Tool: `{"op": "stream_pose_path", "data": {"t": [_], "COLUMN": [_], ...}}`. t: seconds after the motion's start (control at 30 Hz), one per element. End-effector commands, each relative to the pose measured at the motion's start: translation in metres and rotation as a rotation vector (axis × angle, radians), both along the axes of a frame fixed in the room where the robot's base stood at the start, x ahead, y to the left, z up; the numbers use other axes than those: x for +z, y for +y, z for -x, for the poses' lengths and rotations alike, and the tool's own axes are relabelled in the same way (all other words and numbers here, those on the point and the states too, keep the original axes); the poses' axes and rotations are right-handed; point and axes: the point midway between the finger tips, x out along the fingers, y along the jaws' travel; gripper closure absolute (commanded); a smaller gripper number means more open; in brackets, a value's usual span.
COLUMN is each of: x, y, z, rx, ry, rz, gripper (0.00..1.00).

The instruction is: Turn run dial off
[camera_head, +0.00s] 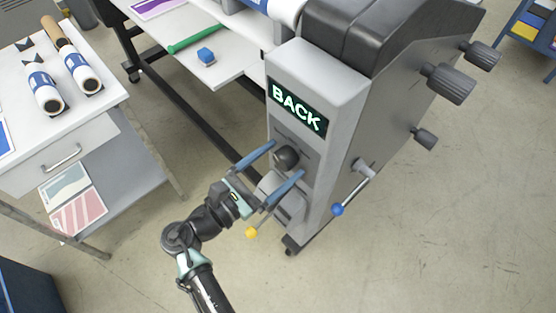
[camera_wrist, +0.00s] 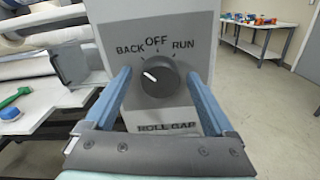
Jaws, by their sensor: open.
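The run dial (camera_head: 288,155) is a round black knob on the grey end panel of the laminator (camera_head: 313,75). In the wrist view the dial (camera_wrist: 160,78) sits under the labels BACK, OFF and RUN. Its white pointer mark is on the left side, toward BACK. The lit display (camera_head: 297,107) above the dial reads BACK. My gripper (camera_head: 286,158) is open in front of the panel, with one blue finger on each side of the dial. In the wrist view its fingers (camera_wrist: 158,75) flank the dial with visible gaps, and I see no contact.
A lever with a blue knob (camera_head: 338,209) sticks out right of the panel, and a yellow knob (camera_head: 251,232) is below my gripper. Grey hand knobs (camera_head: 448,83) project from the machine's side. A white table with rolls (camera_head: 45,92) stands left. Floor at right is clear.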

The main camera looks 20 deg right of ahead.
Motion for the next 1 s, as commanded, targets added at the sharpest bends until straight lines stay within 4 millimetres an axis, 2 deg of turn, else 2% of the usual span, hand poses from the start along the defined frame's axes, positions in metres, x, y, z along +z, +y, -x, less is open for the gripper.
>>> {"op": "stream_pose_path", "data": {"t": [0.07,0.53,0.77,1.0], "x": [0.0000,0.0002,-0.0004,-0.0016], "y": [0.0001,0.0005,0.0005,0.0005], "z": [-0.0001,0.0000,0.0001,0.0002], "rx": [0.000,0.000,0.000,-0.001], "ry": [0.000,0.000,-0.018,-0.119], "rz": [0.000,0.000,-0.006,-0.044], "gripper": [0.11,0.96,0.97,0.97]}}
